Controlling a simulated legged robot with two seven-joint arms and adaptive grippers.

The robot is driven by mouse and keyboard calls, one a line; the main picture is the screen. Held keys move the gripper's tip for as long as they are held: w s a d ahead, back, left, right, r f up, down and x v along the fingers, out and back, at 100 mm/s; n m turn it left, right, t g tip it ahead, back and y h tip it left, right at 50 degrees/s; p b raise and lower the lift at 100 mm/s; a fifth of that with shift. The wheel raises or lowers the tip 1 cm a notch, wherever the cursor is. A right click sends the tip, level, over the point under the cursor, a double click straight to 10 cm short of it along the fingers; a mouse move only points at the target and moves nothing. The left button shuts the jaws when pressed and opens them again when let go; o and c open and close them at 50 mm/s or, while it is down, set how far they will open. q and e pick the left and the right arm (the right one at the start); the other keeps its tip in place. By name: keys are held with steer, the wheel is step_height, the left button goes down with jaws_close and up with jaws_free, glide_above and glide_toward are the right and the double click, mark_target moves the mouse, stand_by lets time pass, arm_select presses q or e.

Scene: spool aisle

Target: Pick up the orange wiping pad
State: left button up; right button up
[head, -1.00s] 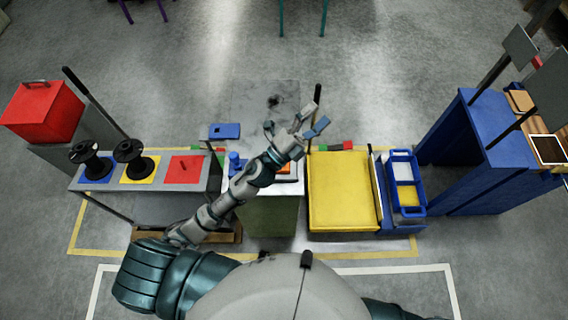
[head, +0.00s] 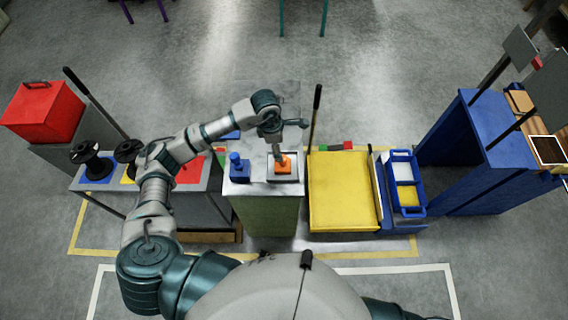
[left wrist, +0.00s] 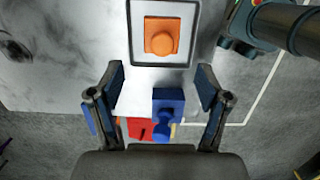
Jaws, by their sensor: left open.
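The orange wiping pad (head: 283,167), a square block with a round knob on top, lies on a pale dark-edged square (head: 296,177) on the marble-topped stand. In the left wrist view the pad (left wrist: 162,36) is at the top, wholly visible, beyond the fingertips. My left gripper (head: 279,150) hangs pointing down over the stand near the pad and partly covers it in the head view. In the left wrist view the gripper (left wrist: 160,78) is open and empty, its fingers spread apart. My right gripper is not in view.
A blue knobbed block (head: 238,168) stands left of the pad and shows low between the fingers in the left wrist view (left wrist: 168,103). A yellow platform (head: 343,190) and an upright dark pole (head: 315,110) are to the right. A spool bench (head: 135,184) is to the left.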

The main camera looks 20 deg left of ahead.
mark_target(283, 163)
arm_select(q)
step_height(283, 163, down, 6)
steer(key=shift+w+d+f, duration=0.1)
steer(key=shift+f, duration=0.35)
steer(key=f, duration=0.2)
steer(key=d+f+p, duration=0.1)
steer(key=f, duration=0.1)
steer(key=shift+d+f, duration=0.15)
steer(key=shift+f, duration=0.05)
steer(key=shift+d+f, duration=0.1)
steer(key=shift+f, duration=0.15)
steer(key=c, duration=0.5)
steer(key=shift+a, duration=0.2)
steer(key=c, duration=0.4)
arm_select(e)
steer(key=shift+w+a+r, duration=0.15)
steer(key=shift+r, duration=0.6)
